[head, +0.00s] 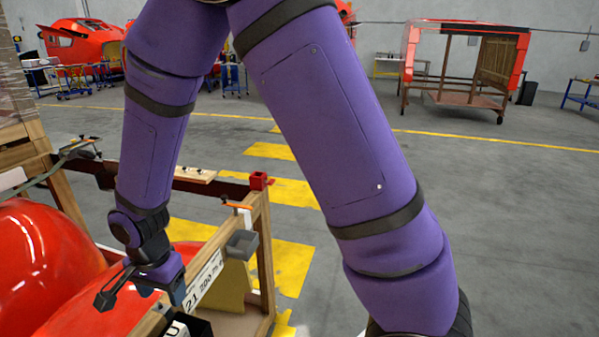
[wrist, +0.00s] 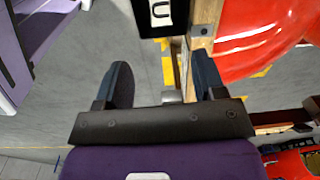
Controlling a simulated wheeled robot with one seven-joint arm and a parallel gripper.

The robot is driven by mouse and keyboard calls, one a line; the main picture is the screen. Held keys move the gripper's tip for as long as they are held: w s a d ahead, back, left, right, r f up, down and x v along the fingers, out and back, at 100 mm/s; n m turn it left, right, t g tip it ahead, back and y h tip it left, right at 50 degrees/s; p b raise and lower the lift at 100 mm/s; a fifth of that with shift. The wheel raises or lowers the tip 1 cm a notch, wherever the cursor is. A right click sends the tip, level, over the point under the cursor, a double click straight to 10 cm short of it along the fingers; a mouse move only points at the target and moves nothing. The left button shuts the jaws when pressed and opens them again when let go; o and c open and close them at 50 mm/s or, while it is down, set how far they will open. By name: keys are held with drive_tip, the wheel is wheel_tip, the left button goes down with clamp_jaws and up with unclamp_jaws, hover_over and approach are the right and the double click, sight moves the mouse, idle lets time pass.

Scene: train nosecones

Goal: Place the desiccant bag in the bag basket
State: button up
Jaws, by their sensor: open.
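My gripper (head: 141,294) is open in the head view, low over the wooden frame beside a red nosecone. In the wrist view my gripper (wrist: 164,82) shows two separated dark fingers with nothing between them. I cannot make out a desiccant bag in either view. A black box (head: 201,328) with a white label stands at the bottom edge of the head view, and a black labelled part (wrist: 180,12) shows beyond the fingers in the wrist view. A small grey bin (head: 242,244) hangs on the wooden frame. I cannot tell which container is the bag basket.
The red nosecone (head: 40,262) fills the lower left, beside the wooden frame (head: 262,255). It also shows in the wrist view (wrist: 250,35). My purple arm hides the middle of the head view. Open grey floor (head: 520,230) lies to the right.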

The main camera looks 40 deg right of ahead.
drive_tip(key=s+d+r+n+t, duration=0.1)
drive_tip(key=s+d+r+n, duration=0.1)
drive_tip(key=d+r, duration=0.65)
drive_tip(key=s+d+r+n+t, duration=0.25)
drive_tip(key=d+r, duration=0.25)
drive_tip(key=r, duration=0.6)
drive_tip(key=s+d+r+n, duration=0.2)
drive_tip(key=s+d+r, duration=0.2)
drive_tip(key=s, duration=0.3)
drive_tip(key=s+d+r+n+t, duration=0.1)
drive_tip(key=s+d+r+n, duration=0.2)
drive_tip(key=s, duration=0.4)
drive_tip(key=shift+s+d+r+n, duration=0.4)
drive_tip(key=shift+d+r, duration=0.3)
drive_tip(key=shift+d, duration=0.2)
